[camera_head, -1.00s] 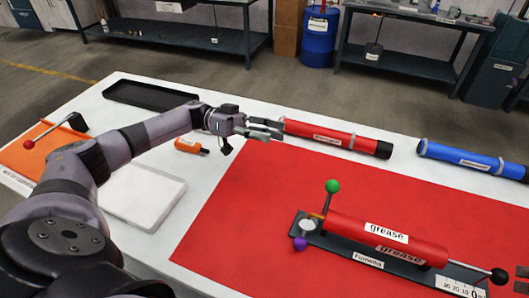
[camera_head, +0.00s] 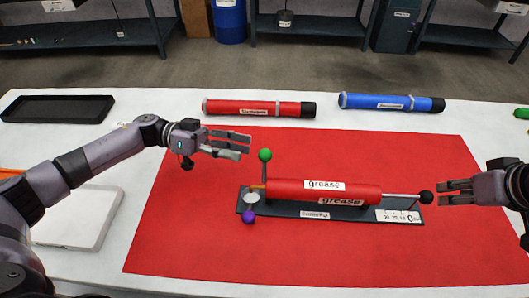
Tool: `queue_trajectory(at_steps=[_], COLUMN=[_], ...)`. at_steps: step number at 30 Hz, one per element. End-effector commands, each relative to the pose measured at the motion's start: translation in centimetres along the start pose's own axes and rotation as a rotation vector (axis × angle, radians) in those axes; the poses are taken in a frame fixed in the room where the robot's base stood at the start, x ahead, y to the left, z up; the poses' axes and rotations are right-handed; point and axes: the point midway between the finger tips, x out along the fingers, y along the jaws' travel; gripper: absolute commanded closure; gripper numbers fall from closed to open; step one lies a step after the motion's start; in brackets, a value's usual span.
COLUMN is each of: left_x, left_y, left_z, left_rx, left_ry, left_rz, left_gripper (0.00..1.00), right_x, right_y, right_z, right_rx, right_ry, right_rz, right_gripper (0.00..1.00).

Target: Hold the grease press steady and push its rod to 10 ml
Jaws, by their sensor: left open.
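The grease press is a red cylinder (camera_head: 290,191) labelled "grease" on a dark base plate (camera_head: 290,211), lying on the red mat. A green knob (camera_head: 265,155) stands up and a purple knob (camera_head: 249,217) sits low at its left end. Its rod (camera_head: 400,196) sticks out to the right and ends in a black ball (camera_head: 426,198), above a white scale (camera_head: 398,216). My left gripper (camera_head: 248,146) is open and empty, up and left of the green knob. My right gripper (camera_head: 440,193) is at the right, its fingers close to the black ball; its opening is unclear.
A red tube (camera_head: 250,107) and a blue tube (camera_head: 385,102) lie on the white table behind the red mat (camera_head: 200,230). A black tray (camera_head: 55,108) is at the far left and a white tray (camera_head: 75,222) at the left. The front mat area is clear.

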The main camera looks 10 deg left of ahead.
Motion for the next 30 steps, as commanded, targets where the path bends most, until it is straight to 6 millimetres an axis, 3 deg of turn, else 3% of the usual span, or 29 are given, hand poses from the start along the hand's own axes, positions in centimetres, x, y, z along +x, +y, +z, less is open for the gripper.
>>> queue_trajectory(at_steps=[6,12,24,30], left_x=[4.2,6.5,7.2,7.1], left_y=[0.1,0.0,0.0,0.0], left_z=[-0.1,-0.1,-0.1,-0.1], left_rx=[0.002,0.002,0.001,0.001], left_ry=[0.001,0.001,0.001,0.001], left_rz=[0.004,0.002,0.000,0.000], left_gripper=[0.51,0.51,0.51,0.64], right_x=[0.0,0.0,0.0,0.0], right_y=[0.0,0.0,0.0,0.0], right_z=[0.0,0.0,0.0,0.0], right_rx=[0.000,0.000,0.000,0.000], right_ry=[0.000,0.000,0.000,0.000], right_rz=[0.000,0.000,0.000,0.000], right_gripper=[0.67,0.67,0.67,0.67])
